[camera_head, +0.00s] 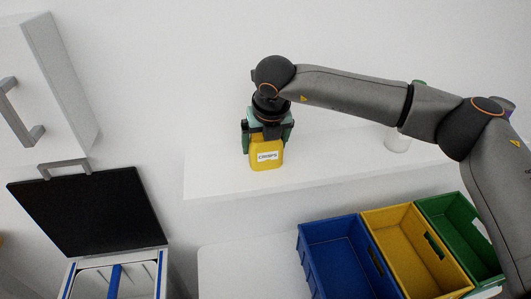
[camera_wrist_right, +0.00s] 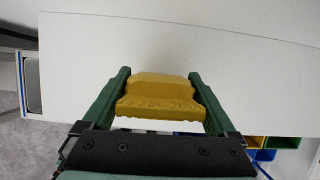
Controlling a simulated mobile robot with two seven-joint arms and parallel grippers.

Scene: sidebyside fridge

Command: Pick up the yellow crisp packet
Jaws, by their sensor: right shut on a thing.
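The yellow crisp packet (camera_head: 266,155), with a white label, is upright at the white shelf in the head view. My right gripper (camera_head: 267,130) comes down on it from above, with a green finger on each side. In the right wrist view the packet (camera_wrist_right: 155,95) sits between the two green fingers (camera_wrist_right: 158,100), which are shut on it. I cannot tell whether the packet's bottom touches the shelf. My left gripper is not in view.
The white shelf (camera_head: 215,180) is mostly clear. A pale jar (camera_head: 397,140) with a green top stands to the right under my arm. Blue (camera_head: 345,262), yellow (camera_head: 415,250) and green (camera_head: 460,235) bins stand below. A dark raised lid (camera_head: 90,222) is at left.

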